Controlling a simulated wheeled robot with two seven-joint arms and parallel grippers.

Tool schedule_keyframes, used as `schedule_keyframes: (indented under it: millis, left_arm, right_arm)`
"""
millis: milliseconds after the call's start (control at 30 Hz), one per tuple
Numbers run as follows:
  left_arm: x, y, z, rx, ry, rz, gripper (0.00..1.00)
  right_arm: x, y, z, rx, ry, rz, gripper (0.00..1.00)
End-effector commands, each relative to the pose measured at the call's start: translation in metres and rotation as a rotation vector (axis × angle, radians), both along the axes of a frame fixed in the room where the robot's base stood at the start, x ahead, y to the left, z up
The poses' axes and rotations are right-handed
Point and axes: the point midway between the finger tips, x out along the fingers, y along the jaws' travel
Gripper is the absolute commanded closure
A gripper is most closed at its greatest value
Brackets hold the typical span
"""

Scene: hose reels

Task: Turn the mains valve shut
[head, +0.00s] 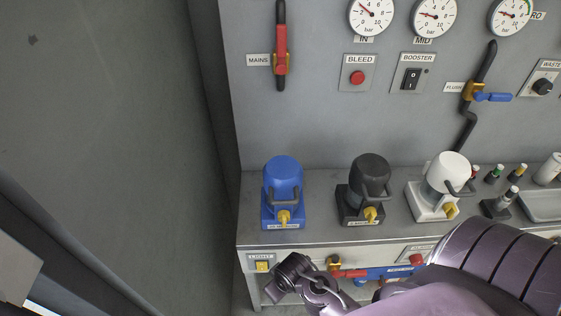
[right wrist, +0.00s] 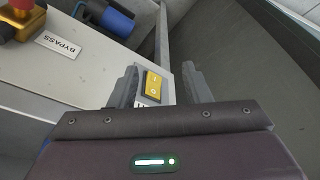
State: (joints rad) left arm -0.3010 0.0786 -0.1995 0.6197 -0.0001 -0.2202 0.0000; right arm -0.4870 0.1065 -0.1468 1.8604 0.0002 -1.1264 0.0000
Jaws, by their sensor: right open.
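The mains valve (head: 281,45) is on the back panel at the upper left, right of its MAINS label. Its red handle stands upright, in line with the dark vertical pipe. Its brass body shows at the handle's lower end. My right gripper (head: 287,278) is low at the bench's front edge, well below the valve. In the right wrist view my right gripper (right wrist: 160,75) is open, with a yellow switch (right wrist: 153,84) showing between its fingers; I cannot tell whether they touch it. The valve is out of that view. My left gripper is not in view.
The yellow LIGHT switch (head: 262,266) is on the bench front beside my right gripper. Blue (head: 283,190), black (head: 370,188) and white (head: 440,185) units stand on the bench below the panel. A plain grey wall (head: 110,110) lies to the left. The panel around the valve is clear.

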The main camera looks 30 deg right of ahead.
Motion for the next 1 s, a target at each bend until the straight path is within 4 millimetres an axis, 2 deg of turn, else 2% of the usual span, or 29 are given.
schedule_keyframes:
  millis: [33, 267, 300, 400, 567, 667, 800, 900, 1000]
  left_arm:
    - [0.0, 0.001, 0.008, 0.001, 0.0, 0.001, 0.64]
    - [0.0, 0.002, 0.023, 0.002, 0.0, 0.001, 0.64]
    - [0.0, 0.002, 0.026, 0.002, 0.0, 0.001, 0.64]
    - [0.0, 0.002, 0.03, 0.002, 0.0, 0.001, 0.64]
    - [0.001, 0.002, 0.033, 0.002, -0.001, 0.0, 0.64]
    - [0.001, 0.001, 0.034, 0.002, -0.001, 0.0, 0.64]
    - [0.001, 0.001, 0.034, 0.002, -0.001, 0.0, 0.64]
    - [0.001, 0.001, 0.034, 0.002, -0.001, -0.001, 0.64]
    - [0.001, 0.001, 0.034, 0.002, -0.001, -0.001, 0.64]
  right_arm:
    - [0.005, 0.0, 0.033, 0.001, -0.016, -0.002, 0.56]
    - [0.026, -0.003, 0.145, 0.006, -0.114, -0.027, 0.56]
    - [0.033, -0.005, 0.166, 0.009, -0.156, -0.039, 0.56]
    - [0.063, -0.01, 0.213, 0.023, -0.298, -0.08, 0.56]
    - [0.122, -0.027, 0.269, 0.034, -0.574, -0.166, 0.56]
    - [0.157, -0.043, 0.302, 0.022, -0.76, -0.223, 0.56]
    - [0.203, -0.076, 0.36, -0.028, -1.062, -0.317, 0.56]
    - [0.226, -0.106, 0.409, -0.101, -1.303, -0.392, 0.56]
    - [0.234, -0.131, 0.452, -0.186, -1.506, -0.452, 0.56]
